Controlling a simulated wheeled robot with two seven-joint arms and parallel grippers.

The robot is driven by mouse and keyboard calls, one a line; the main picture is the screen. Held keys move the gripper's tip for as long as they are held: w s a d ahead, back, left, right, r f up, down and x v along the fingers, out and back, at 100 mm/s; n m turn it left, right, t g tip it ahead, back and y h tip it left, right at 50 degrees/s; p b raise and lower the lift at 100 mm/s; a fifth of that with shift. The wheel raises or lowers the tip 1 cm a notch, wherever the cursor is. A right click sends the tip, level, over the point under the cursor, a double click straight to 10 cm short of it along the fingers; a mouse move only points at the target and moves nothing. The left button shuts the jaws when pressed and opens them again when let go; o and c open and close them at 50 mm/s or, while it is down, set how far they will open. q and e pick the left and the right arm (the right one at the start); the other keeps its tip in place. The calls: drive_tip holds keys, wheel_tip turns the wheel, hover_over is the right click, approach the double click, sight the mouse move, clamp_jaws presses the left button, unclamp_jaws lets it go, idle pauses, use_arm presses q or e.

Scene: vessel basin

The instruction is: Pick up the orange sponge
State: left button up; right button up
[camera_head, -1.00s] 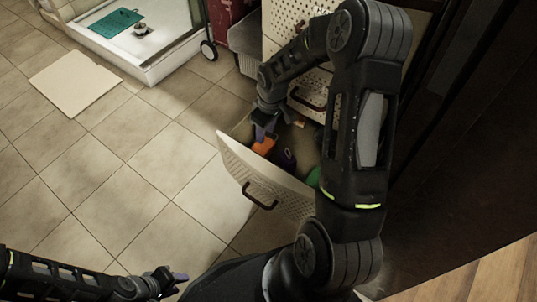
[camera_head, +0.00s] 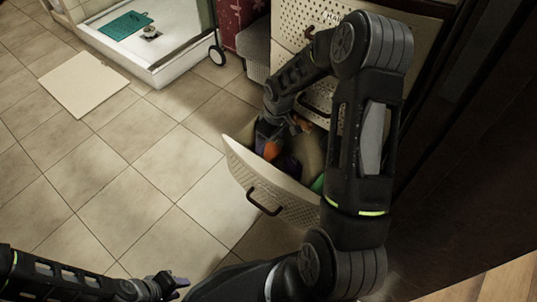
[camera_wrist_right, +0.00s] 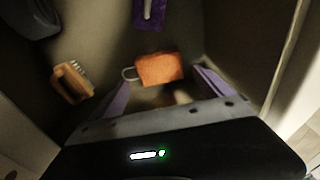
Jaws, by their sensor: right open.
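The orange sponge (camera_wrist_right: 160,68) lies in the open drawer in the right wrist view, with a pale loop at its left end. It shows partly in the head view (camera_head: 270,151), close to my right gripper. My right gripper (camera_wrist_right: 160,88) is open; its two purple fingers stand to the left and right of the sponge's near side. Whether they touch it I cannot tell. My left gripper (camera_head: 178,282) is far from the drawer, at the bottom of the head view, and its jaw opening is too small to make out.
The drawer front (camera_head: 268,190) is a perforated panel with a dark handle. Inside the drawer are an orange brush (camera_wrist_right: 72,82), a purple item (camera_wrist_right: 150,12) and a green item (camera_head: 318,184). A white shower tray (camera_head: 150,50) and a beige mat (camera_head: 82,84) lie at the upper left.

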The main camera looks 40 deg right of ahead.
sight(268, 151)
drive_tip(key=shift+o, duration=0.7)
drive_tip(key=shift+f, duration=0.3)
drive_tip(key=f+b, duration=0.1)
drive_tip(key=f, duration=0.1)
drive_tip(key=w+f+b, duration=0.1)
drive_tip(key=f, duration=0.1)
drive_tip(key=shift+a+f, duration=0.1)
drive_tip(key=shift+f, duration=0.2)
drive_tip(key=c, duration=1.3)
